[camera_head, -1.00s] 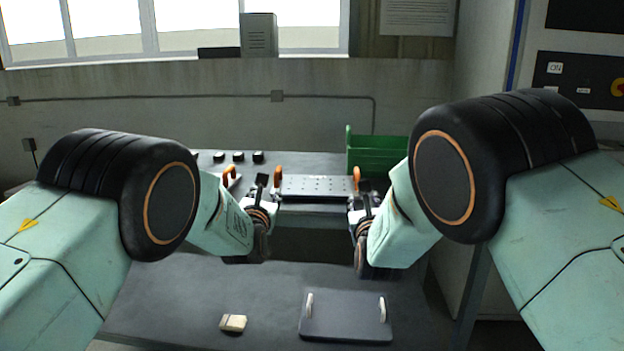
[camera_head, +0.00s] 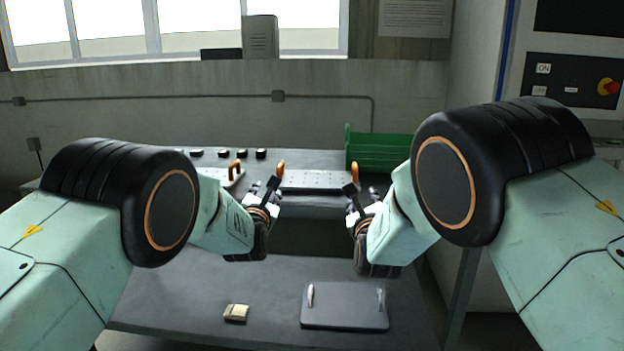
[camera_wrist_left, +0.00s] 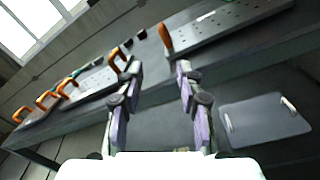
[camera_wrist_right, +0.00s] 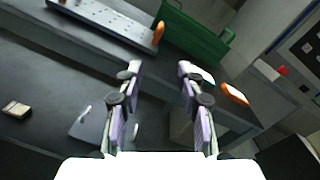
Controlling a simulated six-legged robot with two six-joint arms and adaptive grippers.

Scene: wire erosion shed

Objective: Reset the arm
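My left gripper (camera_head: 268,192) is raised in front of the workbench's front edge in the head view. Its two fingers stand apart with nothing between them in the left wrist view (camera_wrist_left: 155,75). My right gripper (camera_head: 354,198) is raised at a similar height, to the right of the left one. Its fingers are also apart and empty in the right wrist view (camera_wrist_right: 158,75). Both arms are bent inward, with the grippers separated by a gap. Neither gripper touches anything that I can see.
The bench holds a perforated metal plate (camera_head: 318,180) with orange handles and a green bin (camera_head: 378,153). On the lower surface lie a grey plate with two handles (camera_head: 345,308) and a small beige block (camera_head: 236,313). A control panel (camera_head: 575,82) stands at the right.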

